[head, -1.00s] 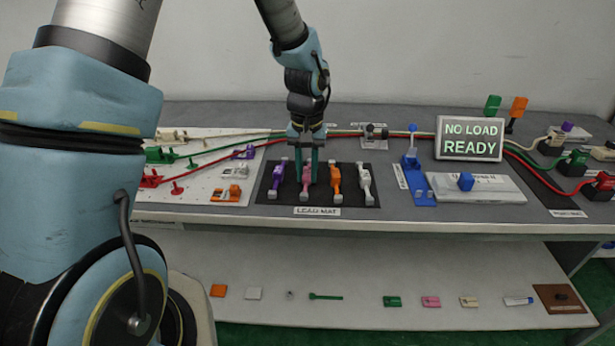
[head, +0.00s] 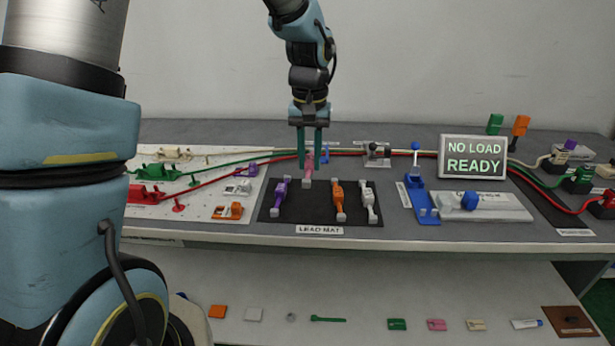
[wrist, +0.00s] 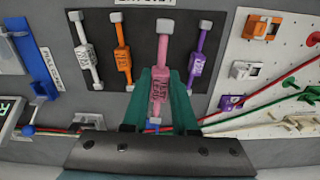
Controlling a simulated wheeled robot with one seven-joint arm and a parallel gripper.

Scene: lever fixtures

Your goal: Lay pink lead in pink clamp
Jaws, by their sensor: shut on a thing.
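The pink lead (head: 308,170) is a short bar with grey end blocks and a printed middle. My gripper (head: 309,158) is shut on it, with green fingers on both sides. The lead is held above the lead mat, and in the wrist view the pink lead (wrist: 160,75) points along the fingers, with its near end between them. I cannot make out a pink clamp; orange (head: 229,211), white (head: 238,187) and purple (wrist: 230,102) clamps show on the white board.
Purple (head: 280,195), orange (head: 338,200) and white (head: 368,201) leads lie on the black lead mat (head: 310,215). A blue lever fixture (head: 420,198) and a "NO LOAD READY" sign (head: 472,157) stand to the right. Red, green and cream cables cross behind.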

